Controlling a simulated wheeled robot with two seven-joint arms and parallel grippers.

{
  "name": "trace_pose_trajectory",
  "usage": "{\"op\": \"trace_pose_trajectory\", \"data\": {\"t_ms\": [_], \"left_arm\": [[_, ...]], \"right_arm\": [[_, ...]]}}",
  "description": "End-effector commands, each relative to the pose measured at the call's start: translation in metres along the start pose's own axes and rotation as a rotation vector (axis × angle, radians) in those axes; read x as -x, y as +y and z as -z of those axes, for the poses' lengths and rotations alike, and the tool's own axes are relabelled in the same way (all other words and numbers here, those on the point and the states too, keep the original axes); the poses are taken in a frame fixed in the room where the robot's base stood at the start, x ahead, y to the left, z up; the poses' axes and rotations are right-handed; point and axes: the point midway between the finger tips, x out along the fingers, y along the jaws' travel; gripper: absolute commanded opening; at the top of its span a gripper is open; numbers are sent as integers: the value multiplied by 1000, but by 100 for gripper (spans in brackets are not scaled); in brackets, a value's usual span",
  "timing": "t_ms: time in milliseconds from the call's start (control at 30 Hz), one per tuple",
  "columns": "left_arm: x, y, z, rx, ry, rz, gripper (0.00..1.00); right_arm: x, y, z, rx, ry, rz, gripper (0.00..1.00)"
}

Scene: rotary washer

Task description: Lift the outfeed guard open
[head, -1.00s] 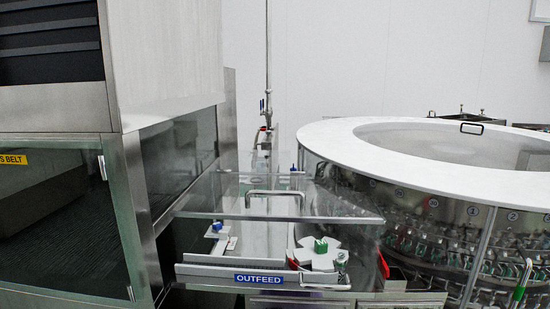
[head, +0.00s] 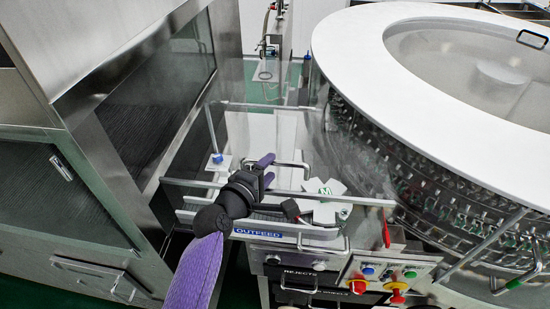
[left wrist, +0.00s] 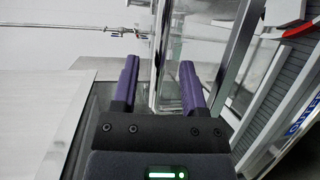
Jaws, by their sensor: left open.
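The outfeed guard is a clear panel with a metal lower rail (head: 345,198) and a bar handle (head: 292,165), above the blue OUTFEED label (head: 258,232). It appears down over the outfeed. My left gripper (head: 267,168) is open, its purple fingers at the left end of the handle in the head view. In the left wrist view the open fingers (left wrist: 158,75) have a bright metal edge beyond and between them; I cannot tell whether the handle lies between the fingers. The gripper hides part of the rail. My right gripper is not in view.
A steel cabinet (head: 50,210) stands close on the left. The round washer with its white rim (head: 345,50) stands on the right. Below the guard is a control panel with a red knob (head: 397,291). A white star wheel (head: 325,208) lies behind the clear guard.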

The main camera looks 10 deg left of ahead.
Motion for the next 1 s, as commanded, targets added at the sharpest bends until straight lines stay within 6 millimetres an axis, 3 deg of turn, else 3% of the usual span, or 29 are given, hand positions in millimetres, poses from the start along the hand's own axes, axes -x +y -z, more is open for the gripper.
{"op": "trace_pose_trajectory", "data": {"t_ms": [200,500,767,1000], "left_arm": [[-28,-1,0,-1,0,1,55],[-31,0,0,-2,1,2,55],[-30,0,0,-2,1,2,0],[-30,-1,0,-3,1,2,0]], "right_arm": [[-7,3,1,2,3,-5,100],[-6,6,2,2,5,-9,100],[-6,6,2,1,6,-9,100],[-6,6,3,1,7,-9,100]]}}
